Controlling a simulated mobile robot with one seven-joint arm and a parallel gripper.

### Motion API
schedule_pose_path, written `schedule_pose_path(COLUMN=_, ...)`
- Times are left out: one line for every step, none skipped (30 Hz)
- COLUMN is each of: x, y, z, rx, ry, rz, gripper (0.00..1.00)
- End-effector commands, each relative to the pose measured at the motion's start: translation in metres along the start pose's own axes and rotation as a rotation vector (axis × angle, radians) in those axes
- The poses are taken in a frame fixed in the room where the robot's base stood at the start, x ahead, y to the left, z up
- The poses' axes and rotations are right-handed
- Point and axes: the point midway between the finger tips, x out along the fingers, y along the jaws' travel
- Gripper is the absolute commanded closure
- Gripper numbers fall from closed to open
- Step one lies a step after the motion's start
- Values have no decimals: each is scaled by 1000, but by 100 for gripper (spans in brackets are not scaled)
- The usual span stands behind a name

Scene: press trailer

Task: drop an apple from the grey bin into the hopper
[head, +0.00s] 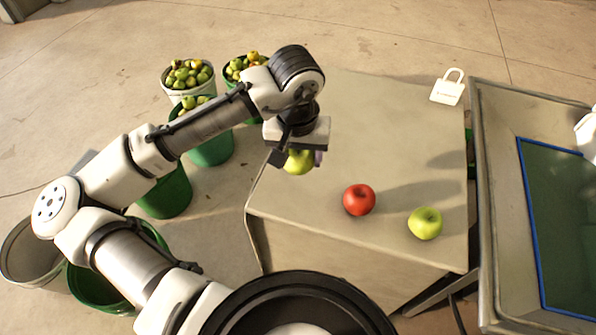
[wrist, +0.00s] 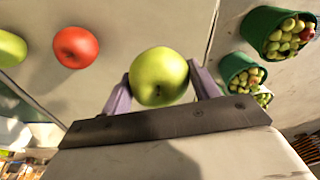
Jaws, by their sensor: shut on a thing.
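My gripper (head: 298,160) is shut on a green apple (head: 299,163) and holds it over the left part of a beige table-like top (head: 365,110). In the wrist view the apple (wrist: 160,77) sits between the two pale purple fingers. A red apple (head: 359,200) and a yellow-green apple (head: 425,223) rest on the top, to the right of the gripper. A whitish-grey bucket full of green apples (head: 166,85) stands behind my arm; I cannot tell whether it is the grey bin. I cannot clearly make out a hopper.
A grey metal frame (head: 505,150) with a blue-edged dark green panel (head: 565,220) stands at the right. A white tag-like item (head: 448,88) lies at the top's far right corner. Green buckets (head: 165,195) stand left of the top. The top's far middle is clear.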

Motion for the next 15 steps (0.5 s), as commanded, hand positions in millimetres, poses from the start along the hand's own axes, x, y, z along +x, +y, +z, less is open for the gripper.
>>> schedule_pose_path(x=-16, y=1, z=-3, rx=2, ry=5, rz=0, gripper=65)
schedule_pose_path(x=-25, y=1, z=-4, rx=1, ry=4, rz=-1, gripper=65)
schedule_pose_path(x=-37, y=1, z=-5, rx=1, ry=5, rz=0, gripper=65)
schedule_pose_path(x=-45, y=1, z=-6, rx=1, ry=4, rz=-1, gripper=65)
schedule_pose_path(x=-53, y=1, z=-7, rx=1, ry=3, rz=0, gripper=65)
schedule_pose_path(x=-63, y=1, z=-8, rx=1, ry=3, rz=-1, gripper=65)
schedule_pose_path(x=-70, y=1, z=-9, rx=1, ry=3, rz=0, gripper=65)
schedule_pose_path(x=-76, y=0, z=-10, rx=1, ry=3, rz=-2, gripper=65)
schedule_pose_path(x=-84, y=1, z=-11, rx=1, ry=2, rz=0, gripper=65)
schedule_pose_path(x=-89, y=1, z=-11, rx=0, ry=3, rz=0, gripper=65)
schedule_pose_path(x=-94, y=0, z=-12, rx=0, ry=1, rz=-1, gripper=65)
schedule_pose_path(x=-100, y=0, z=-13, rx=-1, ry=1, rz=-1, gripper=65)
schedule_pose_path(x=-104, y=0, z=-13, rx=-1, ry=2, rz=-1, gripper=65)
schedule_pose_path(x=-106, y=0, z=-13, rx=-1, ry=1, rz=-1, gripper=65)
schedule_pose_path(x=-110, y=0, z=-14, rx=-1, ry=0, rz=-1, gripper=65)
